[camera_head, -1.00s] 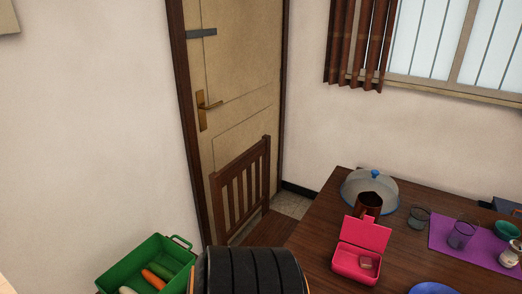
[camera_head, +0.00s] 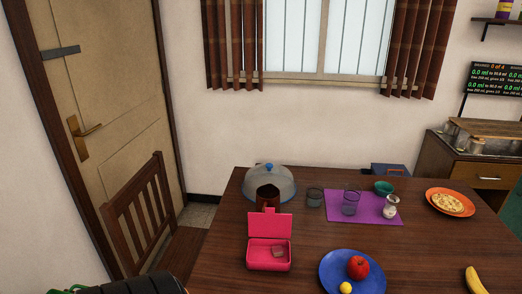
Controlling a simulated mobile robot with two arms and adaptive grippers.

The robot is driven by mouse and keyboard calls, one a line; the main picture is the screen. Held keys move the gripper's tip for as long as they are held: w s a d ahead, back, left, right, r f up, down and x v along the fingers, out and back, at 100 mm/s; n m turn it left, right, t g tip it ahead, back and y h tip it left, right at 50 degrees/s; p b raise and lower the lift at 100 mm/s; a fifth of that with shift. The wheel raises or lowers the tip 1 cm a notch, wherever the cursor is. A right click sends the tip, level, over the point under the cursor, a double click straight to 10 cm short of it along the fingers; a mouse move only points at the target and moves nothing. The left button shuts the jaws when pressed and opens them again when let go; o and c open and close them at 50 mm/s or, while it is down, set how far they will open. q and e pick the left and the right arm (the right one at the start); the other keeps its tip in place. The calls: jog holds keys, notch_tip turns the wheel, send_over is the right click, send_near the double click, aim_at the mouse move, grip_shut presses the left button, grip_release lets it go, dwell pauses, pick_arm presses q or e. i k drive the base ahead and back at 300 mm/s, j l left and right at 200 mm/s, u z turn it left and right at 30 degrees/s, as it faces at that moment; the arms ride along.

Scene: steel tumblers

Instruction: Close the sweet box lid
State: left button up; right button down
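The pink sweet box (camera_head: 268,265) stands on the near left part of the wooden table. Its lid (camera_head: 270,225) is open and stands up at the back of the box. A small brownish piece lies inside the box at the right. A dark brown cup (camera_head: 267,197) is right behind the lid. Neither gripper is in view. A dark ribbed form at the bottom left edge appears to be part of my own body.
A clear dome with a blue knob (camera_head: 269,167) stands behind the cup. A blue plate (camera_head: 335,278) with an apple and a yellow fruit is right of the box. Glasses and a purple mat (camera_head: 375,207) are farther back. A chair (camera_head: 143,212) stands at the table's left.

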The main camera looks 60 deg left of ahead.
aim_at(269, 224)
jog(key=k+u, duration=0.15)
jog(key=u, duration=1.4)
